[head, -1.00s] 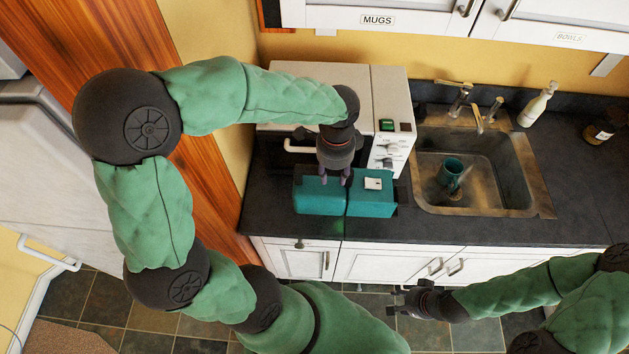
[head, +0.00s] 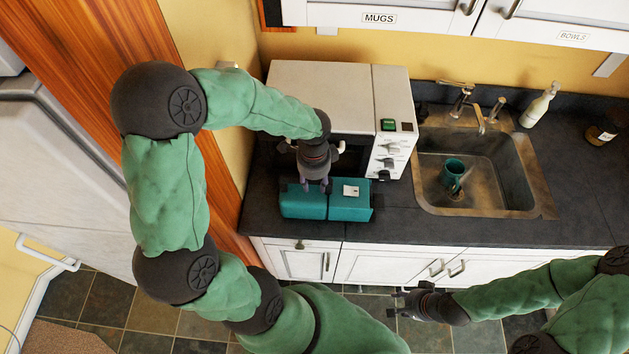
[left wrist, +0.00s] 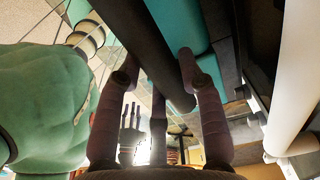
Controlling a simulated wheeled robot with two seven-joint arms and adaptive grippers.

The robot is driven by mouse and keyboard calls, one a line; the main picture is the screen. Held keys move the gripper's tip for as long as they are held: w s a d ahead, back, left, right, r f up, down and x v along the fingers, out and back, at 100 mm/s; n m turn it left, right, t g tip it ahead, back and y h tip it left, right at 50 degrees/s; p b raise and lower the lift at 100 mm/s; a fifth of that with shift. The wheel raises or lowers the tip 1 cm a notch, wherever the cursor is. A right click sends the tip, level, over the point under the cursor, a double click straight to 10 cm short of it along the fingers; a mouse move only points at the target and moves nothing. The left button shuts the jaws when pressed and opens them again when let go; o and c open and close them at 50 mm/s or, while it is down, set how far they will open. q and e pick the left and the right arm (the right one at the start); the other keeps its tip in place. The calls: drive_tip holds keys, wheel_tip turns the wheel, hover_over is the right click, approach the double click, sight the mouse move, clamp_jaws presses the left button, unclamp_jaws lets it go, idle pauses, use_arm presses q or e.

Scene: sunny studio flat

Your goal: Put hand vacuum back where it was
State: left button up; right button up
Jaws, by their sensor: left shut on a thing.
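The hand vacuum (head: 303,206) is a teal, two-part body with a small white panel on its right part. In the head view it is at the front left of the dark counter, in front of the microwave. Whether it touches the counter I cannot tell. My left gripper (head: 314,186) points down and is shut on the vacuum's dark handle. In the left wrist view the dark handle (left wrist: 150,45) runs between the fingers, with teal body behind. The gripper hides part of the vacuum's top. My right gripper (head: 398,303) is open and empty, low in front of the cabinets.
The white microwave (head: 393,110) stands close behind the vacuum. A sink (head: 500,208) with a teal mug (head: 452,170) is to the right. A soap bottle (head: 538,105) and a dark jar (head: 601,132) stand beyond it. A wooden panel (head: 215,170) borders the left.

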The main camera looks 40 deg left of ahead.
idle(0.3)
use_arm(q)
drive_tip(key=o, duration=1)
drive_tip(key=shift+r, duration=0.5)
wheel_tip(320, 180, up, 11)
drive_tip(key=shift+s+r+p, duration=0.1)
drive_tip(key=shift+p, duration=0.6)
